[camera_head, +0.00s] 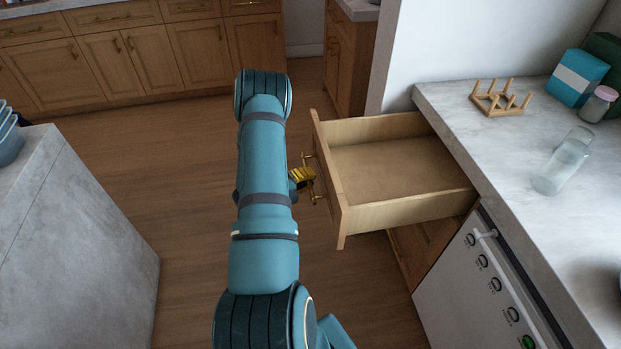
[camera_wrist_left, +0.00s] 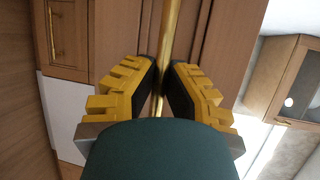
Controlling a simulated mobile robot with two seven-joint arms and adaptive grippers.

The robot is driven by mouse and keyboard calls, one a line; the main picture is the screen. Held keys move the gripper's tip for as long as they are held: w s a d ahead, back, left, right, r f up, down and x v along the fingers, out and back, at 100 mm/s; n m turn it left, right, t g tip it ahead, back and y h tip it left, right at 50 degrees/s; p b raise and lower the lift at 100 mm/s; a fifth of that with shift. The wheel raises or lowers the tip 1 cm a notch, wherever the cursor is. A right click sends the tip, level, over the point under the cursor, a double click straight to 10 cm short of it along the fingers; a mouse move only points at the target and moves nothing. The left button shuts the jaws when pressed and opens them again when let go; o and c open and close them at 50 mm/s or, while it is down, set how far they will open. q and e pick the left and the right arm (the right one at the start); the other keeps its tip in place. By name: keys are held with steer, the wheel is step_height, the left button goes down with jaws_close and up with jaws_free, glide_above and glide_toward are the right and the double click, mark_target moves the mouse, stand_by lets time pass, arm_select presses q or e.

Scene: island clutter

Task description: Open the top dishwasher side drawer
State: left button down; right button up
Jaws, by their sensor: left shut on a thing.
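The top drawer (camera_head: 395,170) stands pulled well out from under the counter in the head view, and its inside is empty. Its wooden front faces my left arm. My left gripper (camera_head: 306,174) is at the drawer front, at the brass handle (camera_head: 318,192). In the left wrist view the yellow and black fingers of the left gripper (camera_wrist_left: 164,88) are shut on the brass handle bar (camera_wrist_left: 170,35), which runs between them. The arm hides part of the floor beside the drawer. My right gripper is not in view.
The counter (camera_head: 500,150) holds a wooden peg rack (camera_head: 499,98), a blue box (camera_head: 577,78), a jar (camera_head: 597,104) and a clear bottle (camera_head: 563,165). A white appliance with knobs (camera_head: 470,285) stands below. A grey island (camera_head: 75,230) is left; wooden floor (camera_head: 180,180) lies between.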

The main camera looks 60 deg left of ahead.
arm_select(q)
steer(key=shift+a, duration=0.15)
steer(key=c, duration=1)
jaws_free()
steer(key=s+r, duration=0.2)
steer(key=s, duration=0.9)
steer(key=shift+s, duration=0.4)
steer(key=shift+r, duration=0.1)
